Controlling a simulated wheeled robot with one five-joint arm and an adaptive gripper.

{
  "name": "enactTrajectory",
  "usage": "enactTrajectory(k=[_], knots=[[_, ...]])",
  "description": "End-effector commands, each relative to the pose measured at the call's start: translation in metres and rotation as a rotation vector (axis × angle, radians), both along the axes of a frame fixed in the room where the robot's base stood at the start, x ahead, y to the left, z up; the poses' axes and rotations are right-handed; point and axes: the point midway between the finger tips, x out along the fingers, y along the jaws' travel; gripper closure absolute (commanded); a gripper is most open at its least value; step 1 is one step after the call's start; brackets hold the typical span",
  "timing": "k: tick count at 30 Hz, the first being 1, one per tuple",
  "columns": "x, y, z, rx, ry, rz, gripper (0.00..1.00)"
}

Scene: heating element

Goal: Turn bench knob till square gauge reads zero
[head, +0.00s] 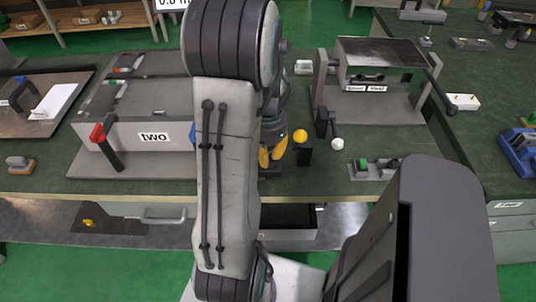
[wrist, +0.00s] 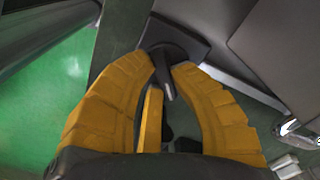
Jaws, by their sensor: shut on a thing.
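My gripper (head: 271,154) is low at the bench's front edge, right of the box labelled "two" (head: 153,136). In the wrist view, its yellow fingers (wrist: 166,70) close around a dark knob (wrist: 168,86). The knob stands on a dark square plate (wrist: 191,38). In the head view my arm and fingers hide the knob. A white readout (head: 174,4) at the top edge is cut off and shows something like "0.0"; I cannot tell whether it is the square gauge.
A white ball lever (head: 338,143) is farther right. A red-handled lever (head: 97,133) is on the left. A grey apparatus (head: 376,58) stands behind. Green floor lies in front of the bench.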

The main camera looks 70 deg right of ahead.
Motion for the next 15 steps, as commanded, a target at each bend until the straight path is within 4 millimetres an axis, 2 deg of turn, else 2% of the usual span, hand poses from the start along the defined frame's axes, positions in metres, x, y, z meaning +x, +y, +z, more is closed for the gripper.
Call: enactTrajectory(k=[6,7,15], knots=[[-0.0002,0.0010,-0.0010,0.004,0.000,0.001,1.00],[-0.0002,0.0010,-0.0010,0.004,0.000,0.001,0.77],[-0.0001,0.0004,-0.0005,0.001,0.000,0.001,0.53]])
